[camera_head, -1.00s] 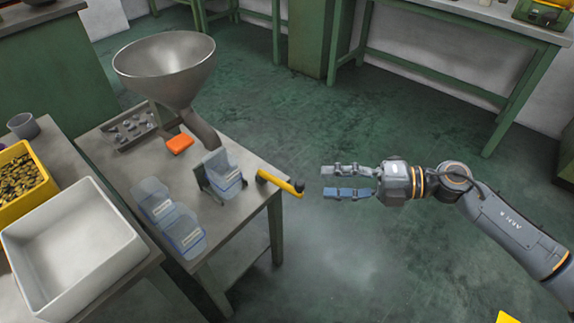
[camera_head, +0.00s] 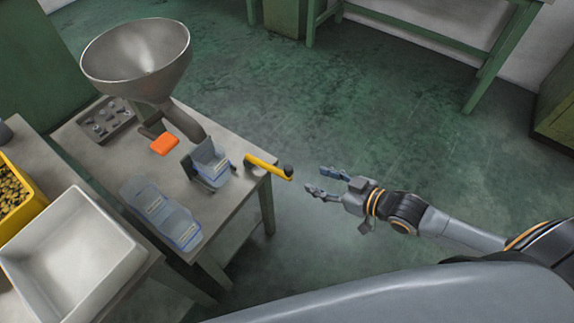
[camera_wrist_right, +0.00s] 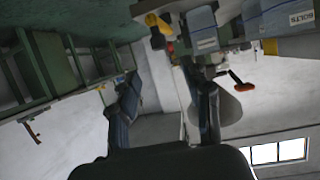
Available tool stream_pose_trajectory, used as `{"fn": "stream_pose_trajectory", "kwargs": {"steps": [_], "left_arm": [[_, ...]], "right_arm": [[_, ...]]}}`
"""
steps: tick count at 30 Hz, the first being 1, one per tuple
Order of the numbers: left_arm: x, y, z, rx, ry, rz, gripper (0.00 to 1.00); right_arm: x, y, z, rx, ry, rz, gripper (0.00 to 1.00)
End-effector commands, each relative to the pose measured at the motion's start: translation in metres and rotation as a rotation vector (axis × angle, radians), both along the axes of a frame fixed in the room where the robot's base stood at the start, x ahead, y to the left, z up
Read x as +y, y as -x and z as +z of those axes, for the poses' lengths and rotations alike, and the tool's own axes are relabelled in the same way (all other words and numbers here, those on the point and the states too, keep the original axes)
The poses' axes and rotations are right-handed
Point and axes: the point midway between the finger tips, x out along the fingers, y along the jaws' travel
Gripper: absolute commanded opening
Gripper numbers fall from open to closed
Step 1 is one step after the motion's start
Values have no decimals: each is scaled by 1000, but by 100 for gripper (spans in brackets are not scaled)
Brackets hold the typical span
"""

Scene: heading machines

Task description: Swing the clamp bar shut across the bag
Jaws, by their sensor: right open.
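The clamp bar (camera_head: 264,166) is yellow with a black knob at its end. It points right from beside the bag holder, out past the table's edge, and not across the bag. The bag (camera_head: 212,160), clear bluish with a white label, stands upright in a dark grey holder (camera_head: 188,168). It seems to show also in the wrist view (camera_wrist_right: 202,30), near a yellow bar end (camera_wrist_right: 152,20). My right gripper (camera_head: 314,180) is open and empty over the floor, just right of the knob and apart from it. It also shows in the wrist view (camera_wrist_right: 165,95). My left gripper is out of view.
A steel hopper (camera_head: 135,62) stands at the table's back, with an orange block (camera_head: 165,144) near its spout. More clear bags (camera_head: 160,215) lie at the table's front left. A white bin (camera_head: 70,255) is further left. The floor right of the table is clear.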

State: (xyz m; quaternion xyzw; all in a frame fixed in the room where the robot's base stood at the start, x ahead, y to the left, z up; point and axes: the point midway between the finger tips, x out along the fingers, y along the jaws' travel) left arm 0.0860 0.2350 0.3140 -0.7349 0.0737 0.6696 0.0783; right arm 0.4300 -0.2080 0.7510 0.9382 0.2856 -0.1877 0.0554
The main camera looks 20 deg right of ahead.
Motion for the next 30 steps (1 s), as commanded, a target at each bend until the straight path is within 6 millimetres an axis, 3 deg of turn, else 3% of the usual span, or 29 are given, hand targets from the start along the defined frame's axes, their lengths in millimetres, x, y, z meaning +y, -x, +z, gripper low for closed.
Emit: {"fn": "stream_pose_trajectory", "kwargs": {"steps": [15, 21, 30], "left_arm": [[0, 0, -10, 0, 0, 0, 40], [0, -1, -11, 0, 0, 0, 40], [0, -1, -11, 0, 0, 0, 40]], "right_arm": [[50, -76, -37, -4, 0, 0, 49], [59, -88, -43, -4, 1, 1, 49], [60, -89, -44, -4, 2, 2, 49]]}}
